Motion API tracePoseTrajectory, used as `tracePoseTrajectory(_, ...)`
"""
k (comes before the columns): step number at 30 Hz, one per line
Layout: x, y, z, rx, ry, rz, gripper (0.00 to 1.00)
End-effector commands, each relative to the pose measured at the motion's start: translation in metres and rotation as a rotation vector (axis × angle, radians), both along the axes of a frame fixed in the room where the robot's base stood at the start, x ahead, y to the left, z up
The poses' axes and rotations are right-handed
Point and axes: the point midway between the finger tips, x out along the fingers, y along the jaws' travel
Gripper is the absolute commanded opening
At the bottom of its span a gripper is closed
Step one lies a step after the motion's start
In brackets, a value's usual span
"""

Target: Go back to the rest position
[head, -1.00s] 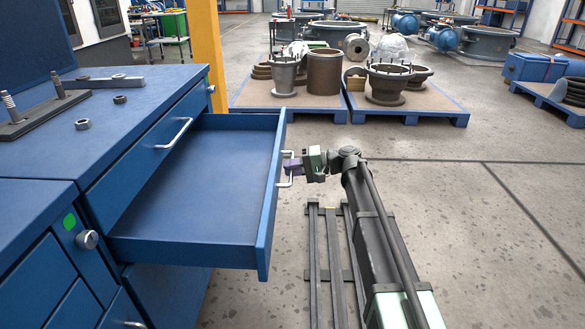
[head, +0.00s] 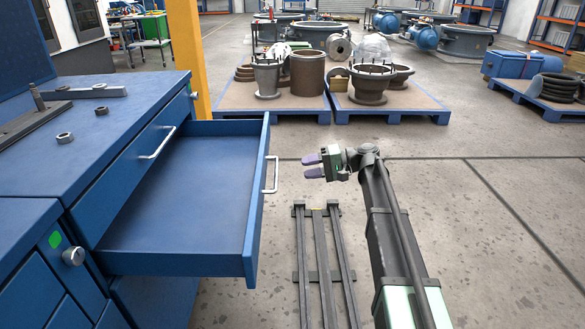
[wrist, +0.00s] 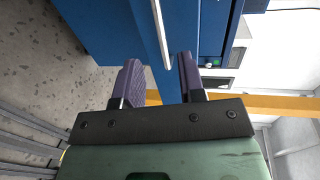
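My gripper (head: 312,166) is open and empty in the head view, with its purple fingers pointing left. It is a short gap to the right of the silver handle (head: 272,174) on the open drawer's front. The blue drawer (head: 258,200) is pulled out of the blue cabinet, and its inside is empty. In the wrist view, my gripper (wrist: 158,75) has its two purple fingers apart. The handle (wrist: 161,35) shows as a pale bar beyond the fingertips, in line with the gap between them.
The cabinet top (head: 125,118) at the left holds nuts and metal parts. Pallets (head: 405,112) with rusty and grey valve bodies stand at the back. The floor to the right is clear.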

Motion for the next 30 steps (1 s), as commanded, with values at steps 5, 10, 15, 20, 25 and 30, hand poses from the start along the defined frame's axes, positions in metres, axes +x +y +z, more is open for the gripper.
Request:
tracePoseTrajectory(5,0.000,-0.005,0.001,0.000,0.000,0.001,0.37)
tracePoseTrajectory(10,0.000,-0.005,0.000,-0.003,0.001,-0.001,0.37)
tracePoseTrajectory(15,-0.034,-0.013,-0.041,-0.254,0.033,-0.026,0.37)
tracePoseTrajectory(20,-0.141,-0.034,-0.105,-0.748,0.070,-0.033,0.37)
tracePoseTrajectory(25,-0.242,-0.069,-0.135,-1.180,0.063,-0.016,0.37)
tracePoseTrajectory(30,-0.305,-0.072,-0.109,-1.380,0.019,0.035,0.37)
